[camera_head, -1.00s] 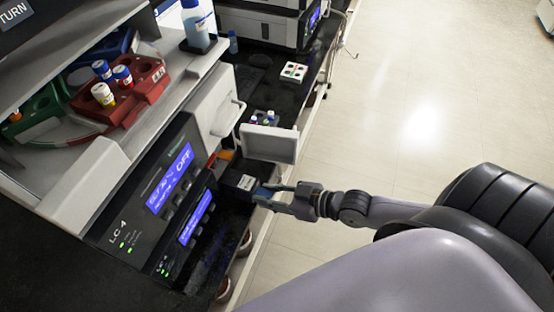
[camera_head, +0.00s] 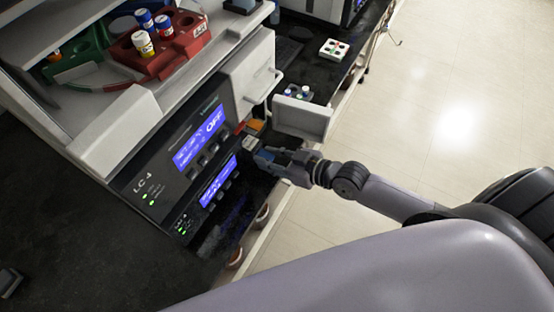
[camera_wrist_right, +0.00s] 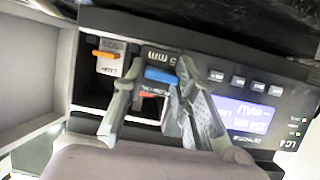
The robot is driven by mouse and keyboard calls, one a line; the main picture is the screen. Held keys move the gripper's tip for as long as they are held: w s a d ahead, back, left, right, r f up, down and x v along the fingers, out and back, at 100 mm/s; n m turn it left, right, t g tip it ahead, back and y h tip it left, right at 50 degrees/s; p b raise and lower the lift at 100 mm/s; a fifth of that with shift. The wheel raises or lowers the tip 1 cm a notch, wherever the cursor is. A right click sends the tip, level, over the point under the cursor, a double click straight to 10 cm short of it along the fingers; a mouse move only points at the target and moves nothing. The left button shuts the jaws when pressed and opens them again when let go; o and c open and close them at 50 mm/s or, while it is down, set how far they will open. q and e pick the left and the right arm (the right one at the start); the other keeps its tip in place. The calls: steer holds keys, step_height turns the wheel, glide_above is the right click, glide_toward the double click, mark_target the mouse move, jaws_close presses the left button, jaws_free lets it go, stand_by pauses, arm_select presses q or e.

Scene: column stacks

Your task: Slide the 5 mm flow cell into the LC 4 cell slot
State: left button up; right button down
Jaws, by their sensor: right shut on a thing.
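A white open drawer (camera_head: 302,118) with several vials stands close beyond the gripper. A red rack (camera_head: 165,55) with capped vials sits on top of the instrument. A small white rack (camera_head: 333,49) stands farther along the black bench. The floor at right is clear.

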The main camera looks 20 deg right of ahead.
mark_target(258, 153)
steer(key=shift+w+a, duration=1.1)
steer(key=shift+w, duration=0.3)
steer(key=shift+f, duration=0.15)
steer(key=c, duration=1.2)
jaws_free()
steer(key=shift+a, duration=0.1)
steer(key=shift+s, duration=0.1)
steer(key=v, duration=1.2)
